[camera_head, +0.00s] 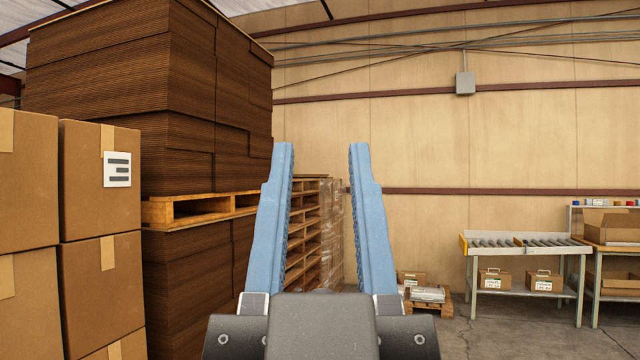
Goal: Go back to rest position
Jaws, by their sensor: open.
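My gripper (321,165) is in the lower middle of the head view, with its two blue fingers pointing up and spread wide apart. Nothing is between the fingertips; only the far wall shows through the gap, with stacked pallets lower down and farther back. The gripper is open and empty. Its dark grey body is at the bottom edge of the view. No pillow shows in this view.
Stacked cardboard boxes (100,240) and a tall pile of flat brown cardboard (120,90) on a pallet (185,209) fill the left. Stacked wooden pallets (305,235) stand behind the gripper. A roller table (520,243) stands at right. Bare floor (520,335) shows at lower right.

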